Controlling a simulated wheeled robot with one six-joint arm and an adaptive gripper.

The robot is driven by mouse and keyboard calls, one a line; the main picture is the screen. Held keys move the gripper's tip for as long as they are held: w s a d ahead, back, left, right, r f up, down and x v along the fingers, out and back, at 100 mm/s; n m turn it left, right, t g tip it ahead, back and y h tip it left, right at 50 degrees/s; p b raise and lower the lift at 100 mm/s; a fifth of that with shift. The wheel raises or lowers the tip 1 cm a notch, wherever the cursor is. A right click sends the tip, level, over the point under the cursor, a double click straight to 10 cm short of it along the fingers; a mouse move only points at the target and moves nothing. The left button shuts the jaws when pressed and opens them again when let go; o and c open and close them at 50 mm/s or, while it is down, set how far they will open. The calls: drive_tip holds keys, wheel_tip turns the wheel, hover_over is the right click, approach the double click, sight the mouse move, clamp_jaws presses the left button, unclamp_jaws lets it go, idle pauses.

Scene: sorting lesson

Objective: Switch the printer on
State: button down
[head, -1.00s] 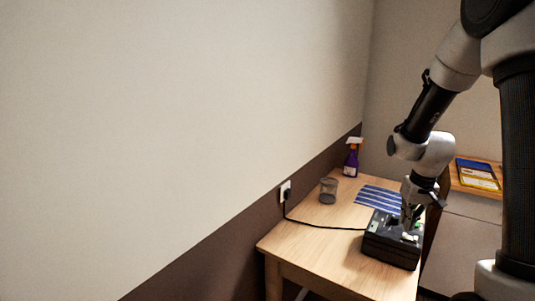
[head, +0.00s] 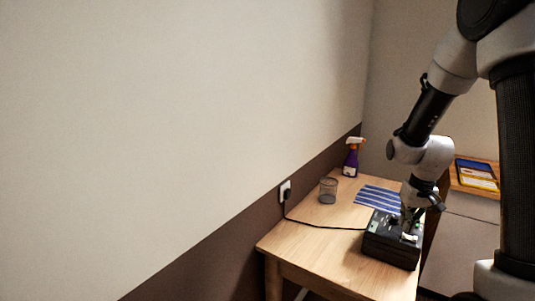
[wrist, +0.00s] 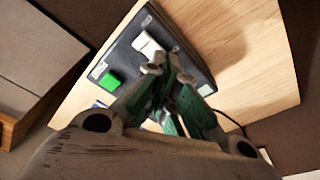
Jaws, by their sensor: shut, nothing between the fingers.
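The printer (head: 388,250) is a dark box on the wooden table, with a black cable running to a wall socket. In the wrist view its top (wrist: 122,62) shows a green button (wrist: 109,80) and a white switch or button (wrist: 147,44), each beside a small light label. My gripper (wrist: 166,66) is shut and empty, its tips over the printer's top close to the white switch. I cannot tell whether the tips touch it. My gripper hides part of the printer's top. In the head view my gripper (head: 407,228) points down at the printer.
A wire-mesh cup (head: 328,191), a purple spray bottle (head: 351,160) and a blue striped cloth (head: 378,197) are on the table (head: 308,240) behind the printer. The wall socket (head: 285,191) is at left. A side cabinet holding a tray or books (head: 476,174) is at right.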

sight(404, 234)
drive_tip(key=shift+f, duration=1.05)
idle(0.4)
wheel_tip(404, 234, up, 8)
idle(1.0)
drive_tip(key=s+a+r+t, duration=0.1)
drive_tip(key=s+r, duration=0.4)
drive_tip(key=s, duration=0.2)
drive_tip(key=s+a+r, duration=0.2)
drive_tip(key=s+r, duration=0.2)
drive_tip(key=s, duration=0.4)
drive_tip(key=s+a+r+t, duration=0.1)
drive_tip(key=s+a+r, duration=0.1)
drive_tip(key=s+r, duration=0.3)
drive_tip(key=shift+s+r+n+t, duration=0.3)
drive_tip(key=shift+s+r+n, duration=0.1)
drive_tip(key=shift+s, duration=1.35)
